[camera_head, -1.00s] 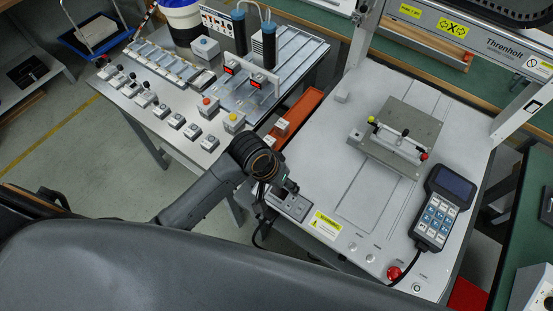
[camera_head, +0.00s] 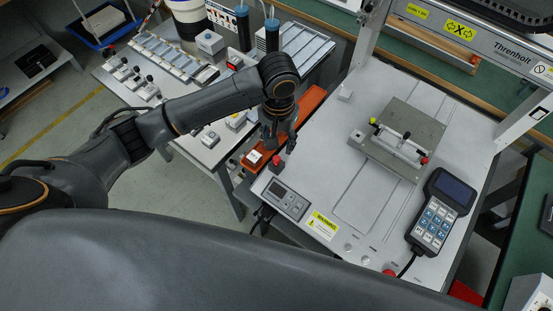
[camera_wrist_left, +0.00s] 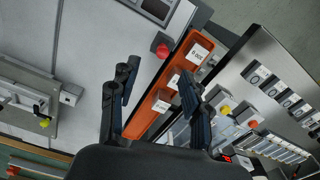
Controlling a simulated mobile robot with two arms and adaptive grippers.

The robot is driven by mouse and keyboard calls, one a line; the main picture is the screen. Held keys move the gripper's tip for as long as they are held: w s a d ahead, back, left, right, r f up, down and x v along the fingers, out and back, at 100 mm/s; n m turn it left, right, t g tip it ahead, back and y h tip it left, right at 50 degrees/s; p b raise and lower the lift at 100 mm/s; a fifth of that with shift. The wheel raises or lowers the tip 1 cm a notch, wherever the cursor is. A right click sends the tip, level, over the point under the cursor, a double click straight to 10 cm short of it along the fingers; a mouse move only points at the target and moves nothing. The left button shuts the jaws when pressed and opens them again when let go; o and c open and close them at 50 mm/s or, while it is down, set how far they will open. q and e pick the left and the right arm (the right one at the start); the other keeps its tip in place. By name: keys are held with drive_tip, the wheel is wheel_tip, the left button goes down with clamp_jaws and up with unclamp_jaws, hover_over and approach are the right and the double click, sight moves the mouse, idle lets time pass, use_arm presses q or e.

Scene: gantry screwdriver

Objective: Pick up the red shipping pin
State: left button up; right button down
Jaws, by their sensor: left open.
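A short red piece (camera_head: 278,165), which looks like the red shipping pin, stands at the left edge of the grey machine bed. It also shows in the left wrist view (camera_wrist_left: 162,47), near the top, beside the orange tray. My left gripper (camera_head: 279,142) points down close above and behind it in the head view. In the left wrist view my two fingers (camera_wrist_left: 158,80) are apart with nothing held between them, and the red piece lies beyond the tips. My right gripper is not in view.
A long orange tray (camera_head: 312,101) with white-labelled blocks runs between the machine bed (camera_head: 340,150) and the left bench. A display box (camera_head: 287,198) sits close in front of the red piece. A fixture plate (camera_head: 414,123) and a handheld pendant (camera_head: 440,210) are farther right.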

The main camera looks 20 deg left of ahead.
use_arm(q)
hover_over(276, 158)
drive_tip(key=f, duration=0.4)
drive_tip(key=shift+s+d+f, duration=0.1)
drive_tip(key=shift+s+d, duration=0.2)
drive_tip(key=shift+d, duration=0.05)
drive_tip(key=f, duration=0.5)
drive_tip(key=shift+w+a+p, duration=0.25)
drive_tip(key=shift+a+p, duration=0.05)
drive_tip(key=shift+a, duration=0.05)
clamp_jaws()
